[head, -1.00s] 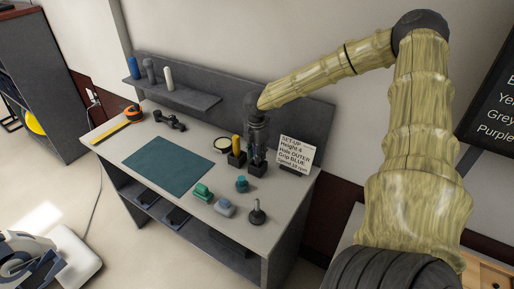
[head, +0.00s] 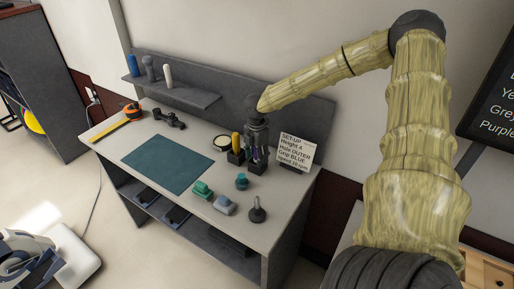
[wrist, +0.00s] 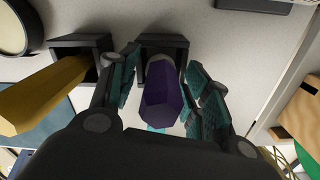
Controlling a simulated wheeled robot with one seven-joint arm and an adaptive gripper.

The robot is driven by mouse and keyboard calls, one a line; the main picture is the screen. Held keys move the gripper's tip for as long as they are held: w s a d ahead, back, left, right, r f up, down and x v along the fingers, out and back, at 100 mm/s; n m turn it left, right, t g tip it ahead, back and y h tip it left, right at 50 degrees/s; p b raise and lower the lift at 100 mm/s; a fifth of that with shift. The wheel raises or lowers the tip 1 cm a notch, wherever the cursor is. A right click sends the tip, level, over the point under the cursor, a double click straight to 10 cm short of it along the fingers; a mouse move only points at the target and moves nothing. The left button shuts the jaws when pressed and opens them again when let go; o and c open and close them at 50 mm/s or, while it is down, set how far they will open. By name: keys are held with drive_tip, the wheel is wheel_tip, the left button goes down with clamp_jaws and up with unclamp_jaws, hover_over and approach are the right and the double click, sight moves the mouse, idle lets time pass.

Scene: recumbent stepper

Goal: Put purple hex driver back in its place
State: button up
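The purple hex driver (wrist: 163,92) stands in a small dark square holder (wrist: 176,43) in the wrist view, its purple handle toward the camera. The tip is hidden inside the holder. My gripper (wrist: 162,88) has its teal-padded fingers on either side of the handle, with a visible gap on both sides. It is open. In the head view my gripper (head: 256,148) is over the holders at the back right of the bench, and the purple driver shows only as a small patch under it.
A yellow-handled driver (wrist: 42,92) stands in the neighbouring holder, close to my left finger. The sign card (head: 297,151) is just right of my gripper. A round dish (head: 221,142), teal knob (head: 242,181) and green block (head: 202,189) are nearby. The green mat (head: 167,164) is clear.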

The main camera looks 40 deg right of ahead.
drive_tip(key=shift+r, duration=0.15)
drive_tip(key=shift+r, duration=5.8)
